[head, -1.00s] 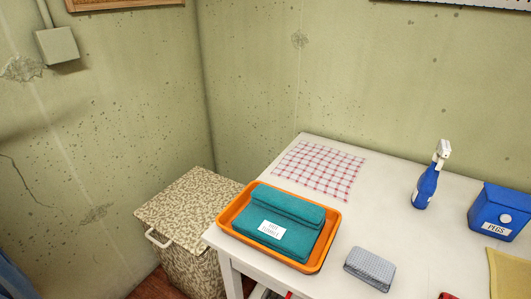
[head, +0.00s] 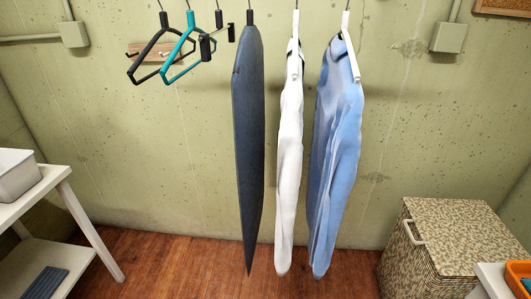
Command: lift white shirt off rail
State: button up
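The white shirt (head: 289,150) hangs in the head view near the middle, seen nearly edge-on. It is on a white hanger (head: 295,24) and hangs straight down, clear of the floor. A dark grey garment (head: 249,140) hangs to its left and a light blue shirt (head: 337,150) to its right, with narrow gaps between them. The rail itself is above the top of the picture; only hanger hooks show. My gripper is not in view.
A black hanger (head: 150,52), a teal hanger (head: 189,52) and a black clip hanger (head: 207,47) hang empty at the left. A white shelf table (head: 62,175) stands at left. A patterned hamper (head: 440,245) stands at right. The floor (head: 190,262) between is clear.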

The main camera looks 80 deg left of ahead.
aim_at(290, 147)
jog(key=k, duration=0.45)
jog(key=u, duration=4.4)
jog(key=i, duration=1.25)
jog(key=z, duration=3.55)
